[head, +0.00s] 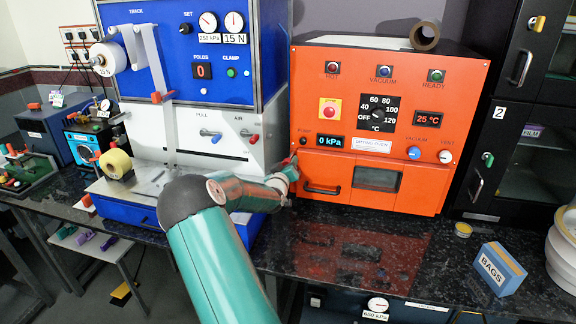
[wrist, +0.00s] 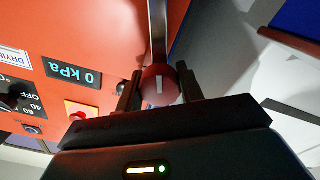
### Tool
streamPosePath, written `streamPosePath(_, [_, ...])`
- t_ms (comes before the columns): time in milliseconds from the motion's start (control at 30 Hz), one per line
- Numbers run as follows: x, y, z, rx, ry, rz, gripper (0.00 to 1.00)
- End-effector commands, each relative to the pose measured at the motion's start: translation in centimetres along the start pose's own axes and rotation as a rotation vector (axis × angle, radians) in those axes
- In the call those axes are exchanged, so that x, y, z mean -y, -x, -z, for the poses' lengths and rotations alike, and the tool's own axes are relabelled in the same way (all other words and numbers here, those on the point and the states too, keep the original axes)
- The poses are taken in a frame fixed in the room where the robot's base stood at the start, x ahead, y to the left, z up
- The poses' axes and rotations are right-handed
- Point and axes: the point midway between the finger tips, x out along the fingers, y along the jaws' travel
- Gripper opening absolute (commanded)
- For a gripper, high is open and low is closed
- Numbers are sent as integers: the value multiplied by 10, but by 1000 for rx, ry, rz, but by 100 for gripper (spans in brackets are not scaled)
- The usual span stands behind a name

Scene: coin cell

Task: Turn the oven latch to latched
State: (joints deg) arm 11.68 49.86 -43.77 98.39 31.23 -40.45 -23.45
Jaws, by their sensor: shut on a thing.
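The orange oven (head: 455,105) stands on the bench, its front door closed. The oven latch is at the left edge of its front; in the wrist view it shows as a metal lever (wrist: 157,30) ending in a round red knob (wrist: 160,84) with a white mark. My gripper (wrist: 160,92) is shut on the red knob, one dark finger on each side. In the head view my gripper (head: 288,172) is at the oven's left front edge and hides most of the latch. The oven display (head: 330,141) reads 0 kPa.
A blue and white machine (head: 215,130) stands close to the left of my gripper. The oven door handle (head: 322,189) is just to the right. A BAGS box (head: 500,269) and a small yellow tin (head: 463,229) lie on the dark bench; its front middle is clear.

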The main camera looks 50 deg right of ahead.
Motion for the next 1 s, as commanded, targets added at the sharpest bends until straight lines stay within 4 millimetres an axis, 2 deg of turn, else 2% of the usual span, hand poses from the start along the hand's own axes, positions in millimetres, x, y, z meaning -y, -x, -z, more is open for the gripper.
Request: streamPosePath(1000, [2,0,1,-4,956,0,0])
